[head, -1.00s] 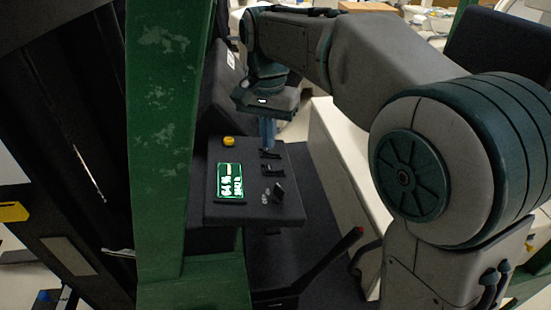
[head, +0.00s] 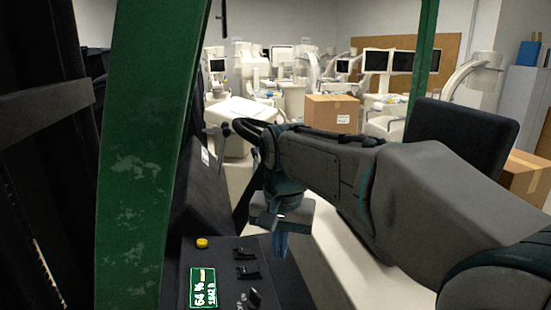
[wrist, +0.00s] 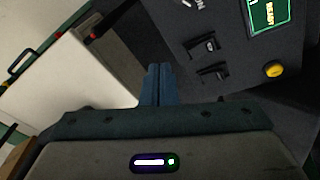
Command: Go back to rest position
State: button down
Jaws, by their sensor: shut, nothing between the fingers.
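My gripper (head: 281,245) points down in the head view, beside the upper right edge of a dark control panel (head: 222,270). In the wrist view its two blue fingers (wrist: 157,84) are together and hold nothing. The panel carries a lit green display (head: 203,287), a yellow knob (head: 202,243) and black switches (head: 246,262). The knob (wrist: 274,69) and switches (wrist: 208,60) also show in the wrist view, apart from the fingers. The lower part of the panel is cut off in the head view.
A green post (head: 150,160) stands left of the panel. A white surface (head: 335,262) lies under my arm, right of the gripper. A dark screen or seat back (head: 460,145) stands at the right. A cardboard box (head: 332,113) and white equipment fill the background.

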jog(key=s+d+f+n+t, duration=0.1)
jog(key=s+d+f, duration=0.4)
jog(key=s+d, duration=0.2)
jog(key=s+d+f+n+t, duration=0.1)
jog(key=s+d+f, duration=0.4)
jog(key=s+d, duration=0.2)
jog(key=shift+s+d+t+b, duration=0.15)
jog(key=shift+d+t+b, duration=0.05)
jog(key=shift+t+b, duration=0.25)
